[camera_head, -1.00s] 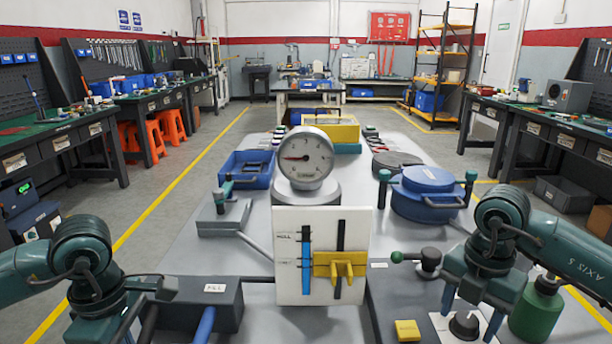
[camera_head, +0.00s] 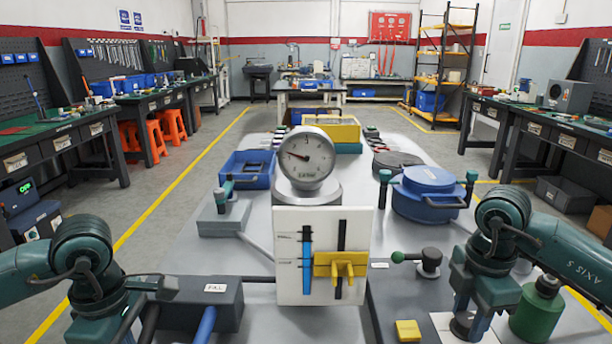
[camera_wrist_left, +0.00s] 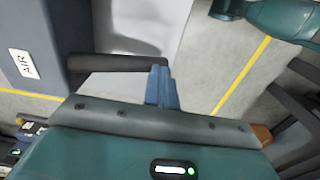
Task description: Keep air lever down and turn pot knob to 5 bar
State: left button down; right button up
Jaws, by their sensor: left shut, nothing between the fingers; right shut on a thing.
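The pot knob (camera_head: 462,326) is a dark round knob on a pale plate at the front right. My right gripper (camera_head: 468,318) is down over it, its fingers closed on it and partly hiding it.
A white panel with a blue strip and yellow slider (camera_head: 340,265) stands in the middle. A green-knobbed lever (camera_head: 429,260), a yellow block (camera_head: 408,330) and a green bottle (camera_head: 538,311) are near my right gripper. A blue pot (camera_head: 428,193) stands behind.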

jog(key=m, duration=0.4)
jog(key=o, duration=1.4)
jog(key=shift+o, duration=0.2)
jog(key=n, duration=1.1)
